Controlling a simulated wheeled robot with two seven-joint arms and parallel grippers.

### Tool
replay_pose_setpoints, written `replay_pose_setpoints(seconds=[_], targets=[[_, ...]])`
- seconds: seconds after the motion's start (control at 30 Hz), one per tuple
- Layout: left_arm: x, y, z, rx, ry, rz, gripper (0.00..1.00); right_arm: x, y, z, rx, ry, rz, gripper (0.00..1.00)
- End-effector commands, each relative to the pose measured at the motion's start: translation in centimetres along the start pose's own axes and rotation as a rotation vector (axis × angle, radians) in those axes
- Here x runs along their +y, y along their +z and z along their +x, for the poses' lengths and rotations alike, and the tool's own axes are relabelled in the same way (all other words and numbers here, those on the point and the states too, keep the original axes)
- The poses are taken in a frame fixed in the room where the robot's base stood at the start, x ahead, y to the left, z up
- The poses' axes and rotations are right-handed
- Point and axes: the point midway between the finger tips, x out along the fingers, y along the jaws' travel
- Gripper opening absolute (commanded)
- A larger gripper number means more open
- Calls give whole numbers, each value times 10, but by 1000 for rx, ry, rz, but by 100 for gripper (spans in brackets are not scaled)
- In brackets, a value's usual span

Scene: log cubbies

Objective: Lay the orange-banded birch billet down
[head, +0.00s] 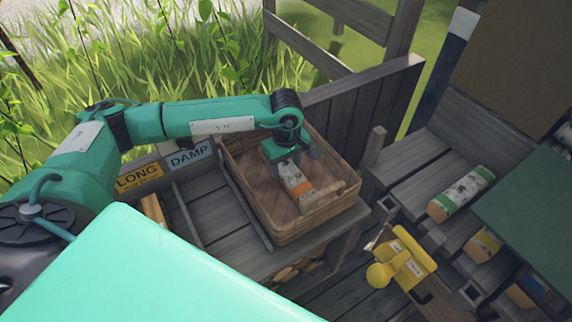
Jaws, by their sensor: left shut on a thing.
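The orange-banded birch billet (294,184) has pale bark with dark flecks and an orange band around it. It is inside the wicker basket (284,232) on the wooden bench. My left gripper (290,161) reaches down into the basket and is shut on the upper end of the billet. The gripper's fingers partly hide that end. I cannot tell whether the billet touches the basket's floor. My right gripper is not in view.
A green-banded birch billet (461,193) lies on the slatted shelf at right. A yellow tool (402,262) is below it. Signs reading LONG (137,178) and DAMP (189,155) stand left of the basket. Bare bench planks (215,214) show beside the basket.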

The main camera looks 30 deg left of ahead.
Motion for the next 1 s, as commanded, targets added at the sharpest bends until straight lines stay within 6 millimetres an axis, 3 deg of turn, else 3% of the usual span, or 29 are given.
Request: replay_pose_setpoints(seconds=[1.0], targets=[[0, 0, 4, 0, 1, 0, 17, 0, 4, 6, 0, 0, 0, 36]])
